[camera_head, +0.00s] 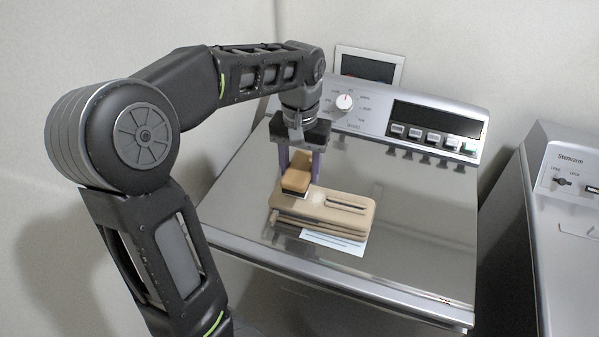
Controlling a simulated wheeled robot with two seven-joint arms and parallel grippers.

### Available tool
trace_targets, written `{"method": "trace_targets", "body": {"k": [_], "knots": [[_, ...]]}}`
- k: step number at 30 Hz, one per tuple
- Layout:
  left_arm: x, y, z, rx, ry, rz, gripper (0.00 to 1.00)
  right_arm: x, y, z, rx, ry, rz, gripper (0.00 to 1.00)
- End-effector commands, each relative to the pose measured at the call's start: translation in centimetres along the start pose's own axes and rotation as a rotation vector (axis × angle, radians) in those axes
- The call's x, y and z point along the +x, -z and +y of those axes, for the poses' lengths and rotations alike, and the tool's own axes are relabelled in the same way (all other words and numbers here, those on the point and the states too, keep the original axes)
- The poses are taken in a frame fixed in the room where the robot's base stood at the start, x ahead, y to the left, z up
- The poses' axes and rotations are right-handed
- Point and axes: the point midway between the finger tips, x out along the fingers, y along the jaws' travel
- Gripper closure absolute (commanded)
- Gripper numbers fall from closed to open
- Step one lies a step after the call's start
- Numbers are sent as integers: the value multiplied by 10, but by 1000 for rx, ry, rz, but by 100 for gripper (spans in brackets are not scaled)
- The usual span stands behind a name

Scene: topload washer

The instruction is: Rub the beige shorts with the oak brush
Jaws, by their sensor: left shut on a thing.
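The beige shorts (350,202) lie folded in a flat stack on the shiny lid of the washer. A small round pale patch (318,197) shows on their top. The oak brush (296,181) is a light brown wooden block with a dark band of bristles below. My left gripper (301,168) points down, with its purple fingers shut on the oak brush. The brush is over the left end of the shorts, beside the pale patch. I cannot tell whether the bristles touch the cloth. My right gripper is not in view.
A white sheet (334,242) lies partly under the front of the shorts. The washer lid (420,240) is otherwise clear. The control panel (405,118) with knob and buttons rises behind. A framed picture (368,66) stands behind it, and another appliance (568,240) stands at right.

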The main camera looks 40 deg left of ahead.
Motion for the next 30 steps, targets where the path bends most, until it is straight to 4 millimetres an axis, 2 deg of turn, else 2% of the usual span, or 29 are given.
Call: {"method": "trace_targets", "body": {"k": [6,12,30], "knots": [[-20,0,0,3,-1,3,87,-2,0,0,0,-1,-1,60],[-31,-1,0,3,0,1,87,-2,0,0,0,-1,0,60],[-32,-1,0,3,0,1,87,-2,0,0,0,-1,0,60]]}}
